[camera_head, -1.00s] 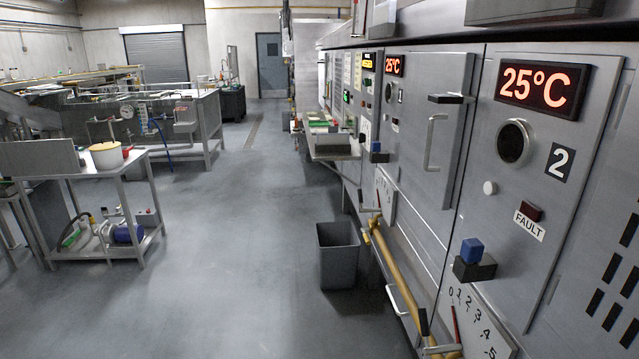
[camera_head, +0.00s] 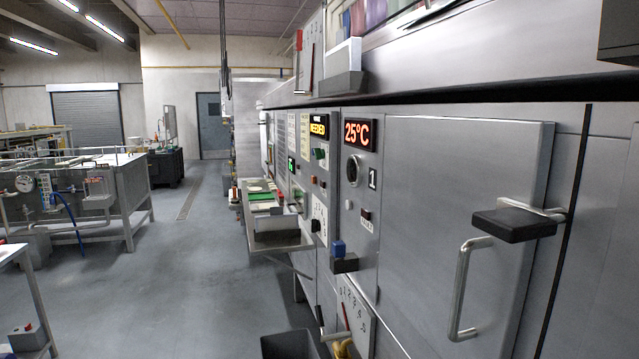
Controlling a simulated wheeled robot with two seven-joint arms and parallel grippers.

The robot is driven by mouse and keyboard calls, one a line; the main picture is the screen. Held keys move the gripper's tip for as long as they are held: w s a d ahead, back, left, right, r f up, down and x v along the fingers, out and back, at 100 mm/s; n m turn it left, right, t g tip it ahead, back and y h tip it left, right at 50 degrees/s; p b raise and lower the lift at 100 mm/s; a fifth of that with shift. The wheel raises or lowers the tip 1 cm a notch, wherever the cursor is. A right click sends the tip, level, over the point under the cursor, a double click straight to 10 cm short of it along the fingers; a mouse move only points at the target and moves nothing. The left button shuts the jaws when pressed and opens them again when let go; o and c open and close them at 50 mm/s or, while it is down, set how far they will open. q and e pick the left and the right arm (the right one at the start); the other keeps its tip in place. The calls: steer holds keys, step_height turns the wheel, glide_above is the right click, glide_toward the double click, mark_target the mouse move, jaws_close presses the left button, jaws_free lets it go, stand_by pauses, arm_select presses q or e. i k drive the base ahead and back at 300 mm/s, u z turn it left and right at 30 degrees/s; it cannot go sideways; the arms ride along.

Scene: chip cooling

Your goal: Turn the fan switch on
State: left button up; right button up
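A long grey machine front (camera_head: 440,220) runs along the right side. Its panel 1 holds a red 25°C display (camera_head: 359,134), a round dark dial (camera_head: 353,170), a white button (camera_head: 348,205) and a small dark red light (camera_head: 366,214). A blue knob on a dark block (camera_head: 342,262) sticks out below, above a numbered scale plate (camera_head: 355,312). Farther along is a panel with a yellow lit display (camera_head: 319,124) and small coloured controls (camera_head: 320,153). I cannot tell which control is the fan switch. Neither gripper is in view.
A closed door with a bar handle (camera_head: 466,290) and a protruding black-topped latch (camera_head: 514,224) is close on the right. A tray shelf (camera_head: 280,240) juts into the aisle. A grey bin (camera_head: 290,346) stands at the bottom. The floor (camera_head: 165,285) left of the machine is clear.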

mark_target(320, 154)
steer(key=z, duration=0.1)
steer(key=k, duration=0.4)
steer(key=u, duration=1.35)
steer(key=i, duration=3.65)
steer(key=z, duration=1.25)
